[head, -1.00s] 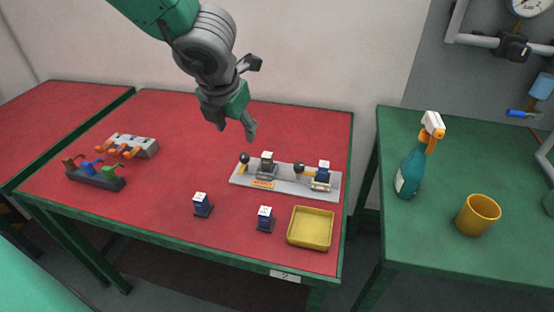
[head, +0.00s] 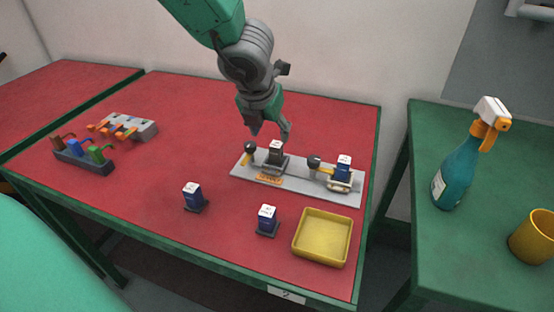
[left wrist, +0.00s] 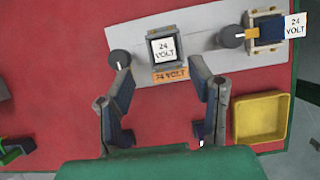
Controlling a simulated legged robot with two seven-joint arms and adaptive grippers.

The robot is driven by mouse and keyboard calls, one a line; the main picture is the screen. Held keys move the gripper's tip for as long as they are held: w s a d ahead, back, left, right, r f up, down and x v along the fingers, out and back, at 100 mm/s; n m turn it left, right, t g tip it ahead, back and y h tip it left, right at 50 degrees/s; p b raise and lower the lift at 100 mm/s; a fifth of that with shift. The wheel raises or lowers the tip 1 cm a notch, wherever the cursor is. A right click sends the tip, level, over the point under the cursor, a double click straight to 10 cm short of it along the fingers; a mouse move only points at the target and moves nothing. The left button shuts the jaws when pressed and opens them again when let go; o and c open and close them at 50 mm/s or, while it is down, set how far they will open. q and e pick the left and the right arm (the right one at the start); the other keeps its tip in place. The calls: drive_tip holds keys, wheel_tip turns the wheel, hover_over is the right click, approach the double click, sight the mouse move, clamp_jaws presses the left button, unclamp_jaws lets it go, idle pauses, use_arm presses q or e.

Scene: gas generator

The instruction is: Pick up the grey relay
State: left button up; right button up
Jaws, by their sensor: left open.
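The grey relay (head: 275,154) stands upright in the left socket of a light grey plate (head: 347,197) on the red table. Its white top reads "24 VOLT" in the left wrist view (left wrist: 165,49). My left gripper (head: 271,132) is open and empty, just above and behind the relay in the head view. In the left wrist view its fingers (left wrist: 163,78) are spread, with the relay ahead between their tips; no contact shows. My right gripper is in neither view.
A blue relay (head: 343,167) sits in the plate's right socket. Black-knobbed levers (head: 249,149) stand beside both sockets. Coloured-clip racks (head: 84,157) lie left.

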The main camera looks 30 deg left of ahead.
sight(276, 144)
use_arm(q)
drive_tip(key=shift+w+a+f, duration=0.15)
drive_tip(key=shift+w+f, duration=0.05)
drive_tip(key=shift+f, duration=0.2)
drive_tip(key=shift+w+a+f, duration=0.15)
drive_tip(key=shift+f, duration=0.25)
drive_tip(key=shift+w+d+f+b, duration=0.15)
drive_tip(key=shift+d+f+b, duration=0.15)
drive_tip(key=shift+f+b, duration=0.05)
drive_tip(key=f, duration=0.1)
drive_tip(key=w+f+b, duration=0.1)
drive_tip(key=f, duration=0.1)
drive_tip(key=shift+w+d+f, duration=0.15)
drive_tip(key=shift+w+d, duration=0.15)
drive_tip(key=shift+w, duration=0.05)
drive_tip(key=shift+w+a+f, duration=0.1)
drive_tip(key=shift+w+f, duration=0.05)
drive_tip(key=shift+f, duration=0.05)
drive_tip(key=shift+a, duration=0.45)
clamp_jaws()
